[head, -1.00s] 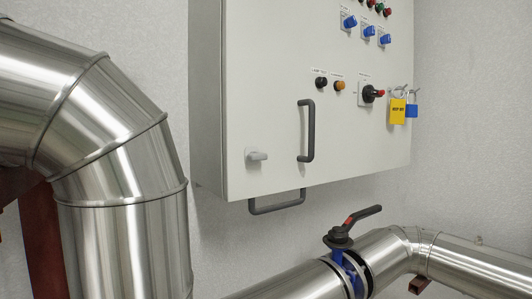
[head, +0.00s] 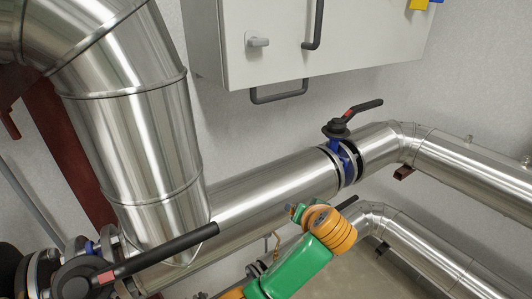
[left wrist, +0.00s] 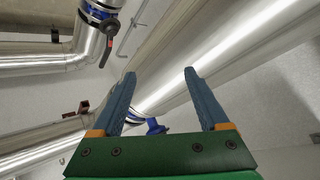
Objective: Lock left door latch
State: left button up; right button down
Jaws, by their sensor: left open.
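The grey latch knob (head: 257,41) sits at the lower left of the pale cabinet door (head: 370,40) in the head view, with its grip pointing sideways. My green and orange left arm comes up from the bottom of the head view, well below the cabinet; its gripper cannot be made out clearly there. In the left wrist view my left gripper (left wrist: 160,73) is open, with two blue fingers apart and nothing between them. It is far from the latch, which the left wrist view does not show. My right gripper is in neither view.
A dark door handle (head: 314,22) stands right of the latch, and a dark bracket (head: 280,93) hangs under the cabinet. Metal pipes (head: 260,188) run below, with a black-handled valve (head: 338,128). A large bent pipe (head: 140,125) and a long black lever (head: 165,249) are at left.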

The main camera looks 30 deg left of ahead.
aim_at(262, 43)
pick_arm(q)
notch_tip(262, 43, up, 28)
jog(key=w+a+n+y, duration=0.1)
jog(key=a+n+y, duration=0.2)
jog(key=n+y, duration=0.45)
jog(key=s+r+n+g+y, duration=0.1)
jog(key=s+r+n+y, duration=0.3)
jog(key=r, duration=0.5)
jog(key=shift+h, duration=0.45)
jog(key=p+x, duration=0.1)
jog(key=x, duration=0.1)
jog(key=p+x, duration=0.4)
jog(key=shift+s+a+r, duration=0.25)
jog(key=shift+a+r, duration=0.05)
jog(key=shift+a, duration=0.15)
jog(key=shift+w+a+f, duration=0.1)
jog(key=shift+a+f, duration=0.1)
jog(key=shift+a, duration=0.1)
jog(key=shift+a+f, duration=0.1)
jog(key=shift+f, duration=0.05)
jog(key=shift+d, duration=0.25)
grip_shut()
